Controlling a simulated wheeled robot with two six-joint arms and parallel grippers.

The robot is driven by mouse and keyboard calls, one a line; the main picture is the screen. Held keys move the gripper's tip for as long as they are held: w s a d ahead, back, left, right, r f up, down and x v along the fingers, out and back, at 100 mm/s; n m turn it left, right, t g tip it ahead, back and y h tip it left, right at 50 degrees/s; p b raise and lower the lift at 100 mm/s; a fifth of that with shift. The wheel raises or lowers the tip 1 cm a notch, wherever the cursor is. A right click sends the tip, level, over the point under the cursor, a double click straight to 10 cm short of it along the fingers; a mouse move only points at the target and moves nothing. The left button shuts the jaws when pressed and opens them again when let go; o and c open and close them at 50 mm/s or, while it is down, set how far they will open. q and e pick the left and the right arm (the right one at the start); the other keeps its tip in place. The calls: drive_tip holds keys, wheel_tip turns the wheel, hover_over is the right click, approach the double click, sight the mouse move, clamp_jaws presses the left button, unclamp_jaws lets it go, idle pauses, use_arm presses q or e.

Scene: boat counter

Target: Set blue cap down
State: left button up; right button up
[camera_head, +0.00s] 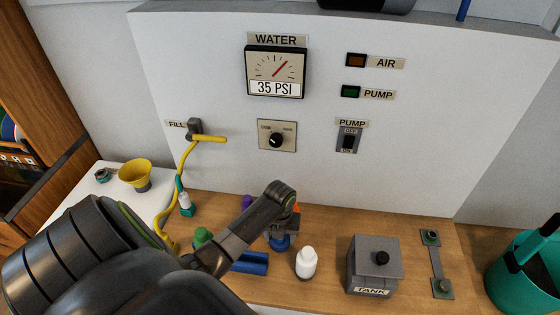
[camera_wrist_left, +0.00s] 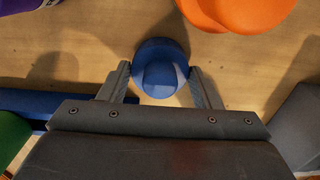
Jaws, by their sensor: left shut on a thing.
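The blue cap (camera_head: 280,243) is at the middle of the wooden counter, just below the end of my left arm. In the left wrist view the blue cap (camera_wrist_left: 160,68) sits between the two fingers of my left gripper (camera_wrist_left: 162,82), which is shut on it. The cap is at or close above the counter; I cannot tell whether it touches. In the head view my arm hides much of this gripper. My right gripper is in neither view.
A blue bar (camera_head: 250,263) and a green object (camera_head: 203,236) lie left of the cap. An orange object (camera_wrist_left: 240,14) is close beyond it. A white bottle (camera_head: 306,264) and the grey TANK box (camera_head: 372,272) stand to the right. The panel (camera_head: 400,185) rises behind.

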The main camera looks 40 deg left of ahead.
use_arm(q)
drive_tip(key=shift+f, duration=0.15)
drive_tip(key=o, duration=1)
drive_tip(key=shift+c, duration=0.2)
